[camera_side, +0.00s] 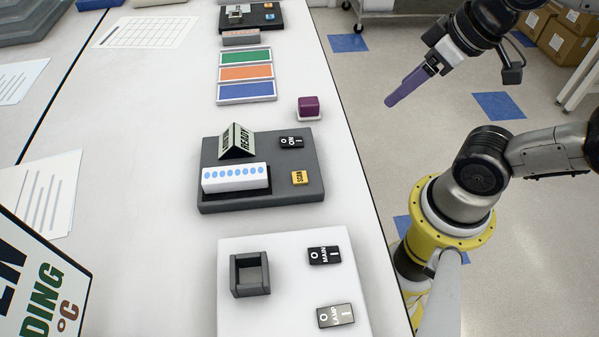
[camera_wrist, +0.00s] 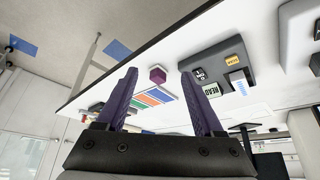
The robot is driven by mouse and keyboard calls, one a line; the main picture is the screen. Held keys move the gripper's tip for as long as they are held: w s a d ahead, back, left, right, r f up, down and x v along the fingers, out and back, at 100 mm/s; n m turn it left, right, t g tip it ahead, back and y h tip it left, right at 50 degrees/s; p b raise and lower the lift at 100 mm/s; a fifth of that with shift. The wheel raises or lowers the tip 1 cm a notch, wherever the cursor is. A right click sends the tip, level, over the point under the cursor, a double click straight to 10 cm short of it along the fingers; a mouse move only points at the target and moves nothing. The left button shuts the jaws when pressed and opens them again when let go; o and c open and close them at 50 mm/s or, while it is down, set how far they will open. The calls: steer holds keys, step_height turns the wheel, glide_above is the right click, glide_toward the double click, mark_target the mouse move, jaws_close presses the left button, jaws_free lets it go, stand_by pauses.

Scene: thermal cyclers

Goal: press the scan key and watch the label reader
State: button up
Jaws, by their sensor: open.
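The dark grey device (camera_side: 222,198) on the bench carries a yellow key marked SCAN (camera_side: 300,178), a black ON rocker switch (camera_side: 291,142), a tent-shaped sign reading READY (camera_side: 238,143) and a white block with a row of blue dots (camera_side: 234,178). The wrist view also shows the SCAN key (camera_wrist: 232,61) and the READY sign (camera_wrist: 209,90). My gripper (camera_side: 391,101), with purple fingers, is raised off the bench's right edge, well apart from the key. In the wrist view its fingers (camera_wrist: 159,76) are spread with nothing held between them.
A purple cube button (camera_side: 308,105) stands behind the device. Further back lies a panel with green, orange and blue bars (camera_side: 246,74). A large display (camera_side: 40,275) stands front left.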

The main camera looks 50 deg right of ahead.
jaws_close()
stand_by(1.5)
